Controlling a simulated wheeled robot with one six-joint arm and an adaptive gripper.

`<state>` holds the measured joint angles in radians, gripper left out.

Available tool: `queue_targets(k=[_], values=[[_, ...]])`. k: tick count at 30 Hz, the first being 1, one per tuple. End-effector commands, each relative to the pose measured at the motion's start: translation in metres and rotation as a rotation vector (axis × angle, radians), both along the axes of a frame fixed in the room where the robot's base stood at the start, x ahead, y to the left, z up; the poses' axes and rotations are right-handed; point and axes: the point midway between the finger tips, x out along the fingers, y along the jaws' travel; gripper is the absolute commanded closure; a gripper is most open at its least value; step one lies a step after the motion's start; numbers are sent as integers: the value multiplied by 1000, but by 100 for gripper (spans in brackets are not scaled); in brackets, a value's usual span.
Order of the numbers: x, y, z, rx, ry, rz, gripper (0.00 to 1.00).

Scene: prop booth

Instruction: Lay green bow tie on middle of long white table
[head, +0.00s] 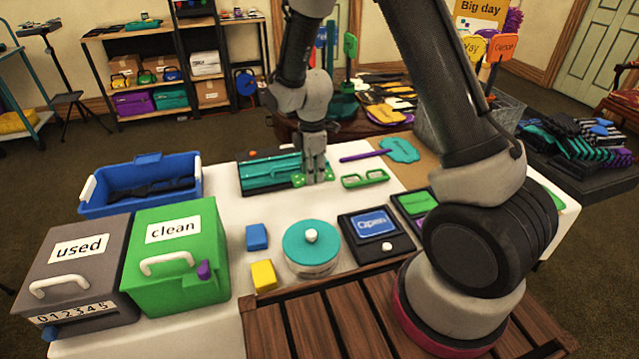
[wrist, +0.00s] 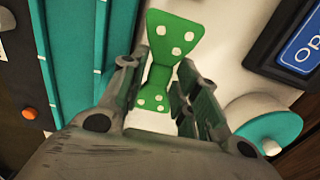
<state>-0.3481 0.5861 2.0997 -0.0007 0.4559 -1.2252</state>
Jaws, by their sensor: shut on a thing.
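The green bow tie with white dots (wrist: 174,36) is between the fingers of my gripper (wrist: 158,78) in the wrist view, gripped around its narrow middle. In the head view my gripper (head: 315,178) points down over the far part of the long white table (head: 222,225), with one green end of the bow tie (head: 298,180) showing on each side. The bow tie is at or just above the tabletop; I cannot tell whether it touches. Its middle is partly hidden by the fingers.
A teal-and-black case (head: 262,172) lies just left of my gripper, and green glasses (head: 364,179) lie to its right. A round teal-lidded tin (head: 311,247) and an "Open" sign (head: 375,224) stand nearer. Blue crate (head: 140,207) and green "clean" box (head: 176,290) are left.

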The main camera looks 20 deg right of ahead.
Motion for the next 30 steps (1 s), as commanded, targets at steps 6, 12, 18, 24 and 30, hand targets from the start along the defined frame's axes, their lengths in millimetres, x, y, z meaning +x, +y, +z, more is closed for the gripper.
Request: queue_targets(k=[6,12,18,24,30], values=[[0,0,-21,-1,2,-2,84],[-1,-1,-49,-1,2,-3,84],[0,0,-51,0,-1,-3,84],[0,0,-54,0,-1,-3,66],[0,0,-54,0,-1,-3,60]])
